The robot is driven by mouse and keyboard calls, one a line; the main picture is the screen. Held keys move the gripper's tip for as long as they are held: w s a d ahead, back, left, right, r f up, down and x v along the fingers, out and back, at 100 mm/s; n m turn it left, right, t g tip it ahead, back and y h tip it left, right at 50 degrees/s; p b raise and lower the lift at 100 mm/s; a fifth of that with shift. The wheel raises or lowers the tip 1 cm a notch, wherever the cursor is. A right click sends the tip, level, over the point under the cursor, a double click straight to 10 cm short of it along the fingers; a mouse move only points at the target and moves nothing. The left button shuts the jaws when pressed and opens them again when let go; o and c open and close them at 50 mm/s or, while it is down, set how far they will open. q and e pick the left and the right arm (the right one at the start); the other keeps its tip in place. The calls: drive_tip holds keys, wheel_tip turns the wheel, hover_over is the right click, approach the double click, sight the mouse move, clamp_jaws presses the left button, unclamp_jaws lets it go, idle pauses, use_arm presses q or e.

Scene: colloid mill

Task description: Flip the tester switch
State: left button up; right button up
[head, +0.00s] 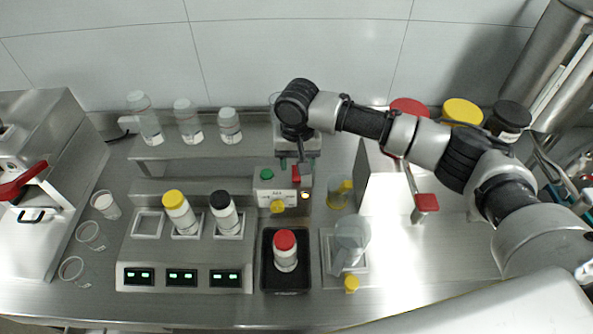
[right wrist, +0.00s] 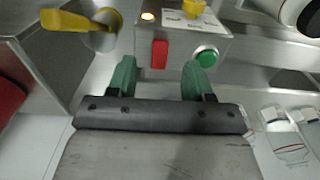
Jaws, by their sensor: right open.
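The tester box (head: 265,197) is a small grey box on the bench, with a red switch (head: 296,171), a green button (head: 267,174), a yellow knob (head: 278,207) and a lit lamp (head: 306,195). The right wrist view shows the red switch (right wrist: 160,53) beside the green button (right wrist: 206,58) and the lit lamp (right wrist: 148,16). My right gripper (right wrist: 160,75) is open and empty, its green fingers pointing at the box. The red switch lies between the fingertips in that picture; contact cannot be told. My left gripper is out of view.
A rack (head: 135,249) with yellow- and black-capped bottles stands left of the box. A red-capped bottle (head: 285,256) sits on a black pad in front. A clear beaker (head: 352,233) stands front right. A yellow lever (right wrist: 65,20) shows close to my right gripper.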

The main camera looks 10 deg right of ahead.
sight(297, 178)
drive_tip(key=f, duration=0.3)
drive_tip(key=shift+w+f+p, duration=0.3)
drive_tip(key=shift+w+p, duration=0.05)
wheel_tip(297, 178, down, 3)
drive_tip(key=shift+w+r, duration=0.15)
drive_tip(key=shift+c, duration=0.3)
drive_tip(key=shift+f, duration=0.2)
drive_tip(key=shift+c, duration=1.1)
drive_tip(key=c, duration=0.6)
drive_tip(key=shift+r+g+p, duration=0.3)
drive_tip(key=shift+g+p, duration=0.2)
drive_tip(key=shift+p, duration=0.35)
drive_tip(key=shift+c, duration=0.2)
drive_tip(key=shift+w+g, duration=0.15)
drive_tip(key=shift+g, duration=0.25)
drive_tip(key=shift+w+g+y, duration=0.15)
drive_tip(key=shift+g+y, duration=0.15)
drive_tip(key=shift+g, duration=0.4)
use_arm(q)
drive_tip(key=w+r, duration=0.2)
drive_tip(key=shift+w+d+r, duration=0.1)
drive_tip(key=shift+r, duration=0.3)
use_arm(e)
drive_tip(key=shift+g, duration=0.3)
drive_tip(key=o, duration=0.9)
drive_tip(key=shift+d, duration=0.1)
